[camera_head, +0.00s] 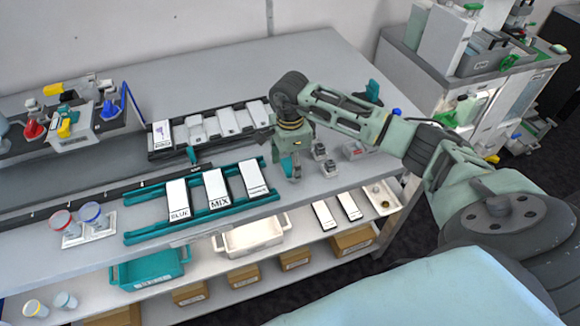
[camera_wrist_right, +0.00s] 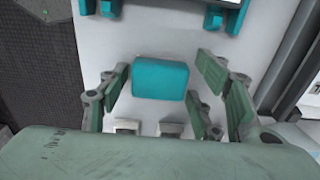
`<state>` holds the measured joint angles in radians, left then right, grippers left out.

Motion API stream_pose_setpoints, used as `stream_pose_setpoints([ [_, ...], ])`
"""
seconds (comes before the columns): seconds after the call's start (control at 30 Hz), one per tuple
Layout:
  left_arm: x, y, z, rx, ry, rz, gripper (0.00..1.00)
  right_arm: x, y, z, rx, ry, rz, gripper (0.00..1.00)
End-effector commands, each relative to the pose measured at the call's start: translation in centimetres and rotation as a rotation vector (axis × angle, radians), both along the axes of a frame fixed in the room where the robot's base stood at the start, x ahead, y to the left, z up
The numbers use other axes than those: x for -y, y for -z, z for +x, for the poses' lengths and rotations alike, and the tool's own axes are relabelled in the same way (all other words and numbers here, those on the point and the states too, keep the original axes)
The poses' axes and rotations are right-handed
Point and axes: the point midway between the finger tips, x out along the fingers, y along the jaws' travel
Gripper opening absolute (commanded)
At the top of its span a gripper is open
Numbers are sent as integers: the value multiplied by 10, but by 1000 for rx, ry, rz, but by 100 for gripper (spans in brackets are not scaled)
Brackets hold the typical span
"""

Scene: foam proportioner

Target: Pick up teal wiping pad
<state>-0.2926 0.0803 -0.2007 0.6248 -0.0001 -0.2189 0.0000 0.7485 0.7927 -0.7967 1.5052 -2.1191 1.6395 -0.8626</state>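The teal wiping pad (camera_wrist_right: 160,79) shows in the right wrist view as a rounded teal block lying flat on the light table top. My right gripper (camera_wrist_right: 162,68) is open, with one pair of fingers to the left of the pad and one to the right. Gaps show on both sides, so the fingers are not touching it. In the head view my right gripper (camera_head: 291,174) points down over the table at the right end of the teal rack. My left gripper is not in view.
A teal rack (camera_head: 150,237) with white labelled packs stands left of the gripper. Small grey blocks (camera_head: 328,168) stand close to its right. A dark rack (camera_head: 152,154) lies behind. Two cups (camera_head: 64,222) stand at the left front. A shelf with bins lies below.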

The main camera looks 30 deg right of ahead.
Motion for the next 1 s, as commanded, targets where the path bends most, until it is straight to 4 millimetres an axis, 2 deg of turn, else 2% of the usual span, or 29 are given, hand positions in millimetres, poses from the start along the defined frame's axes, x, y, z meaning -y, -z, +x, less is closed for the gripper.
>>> stream_pose_setpoints([
  [0.03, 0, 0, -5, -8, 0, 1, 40, 0, 0, 0, 0, 0, 0, 51],
  [0.2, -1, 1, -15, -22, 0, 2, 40, 0, 0, 0, 0, 0, 0, 36],
  [0.4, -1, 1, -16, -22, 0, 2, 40, 0, -1, 0, 1, 0, 0, 21],
  [0.77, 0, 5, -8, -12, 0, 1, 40, 0, -7, 1, 4, 0, 0, 21],
  [0.87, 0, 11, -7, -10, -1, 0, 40, 1, -17, 1, 5, 0, -1, 21],
  [1.0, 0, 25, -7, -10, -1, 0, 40, 3, -42, -1, 6, 1, -4, 21],
])
